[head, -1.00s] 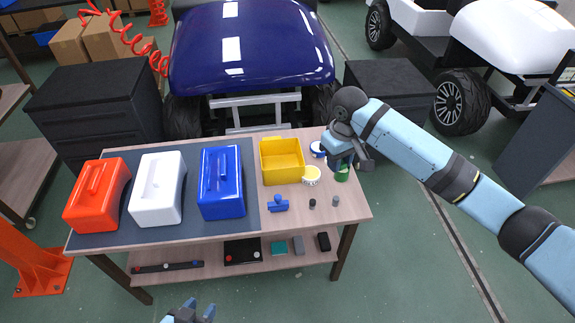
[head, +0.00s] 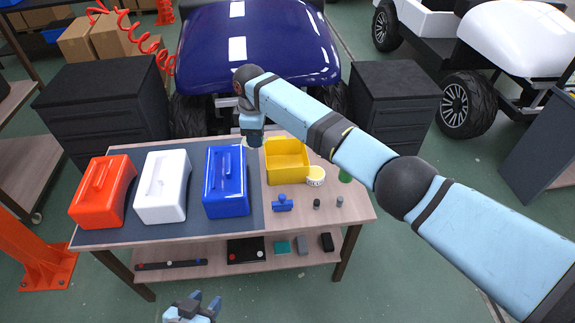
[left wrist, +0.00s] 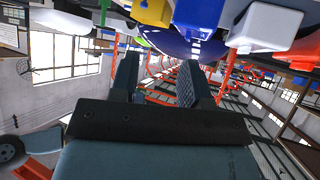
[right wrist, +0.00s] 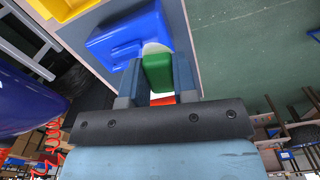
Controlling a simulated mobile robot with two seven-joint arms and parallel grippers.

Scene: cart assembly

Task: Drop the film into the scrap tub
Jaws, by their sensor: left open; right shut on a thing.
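The yellow open tub (head: 289,177), which I take as the scrap tub, stands at the back right of the bench; its inside looks empty. My right gripper (head: 256,142) is above the bench between this tub and the blue cover (head: 224,190). In the right wrist view it (right wrist: 158,92) is shut on a green block-like thing (right wrist: 157,72). I cannot make out any clear film. My left gripper (head: 206,303) is open and empty in front of the bench; its fingers also show in the left wrist view (left wrist: 161,78).
White (head: 160,190) and orange-red (head: 101,192) covers lie left of the blue one on a dark mat. A small blue part (head: 282,204), a yellow-white round pot (head: 315,175) and a green thing (head: 345,174) sit to the right. My right forearm crosses above the bench's right side.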

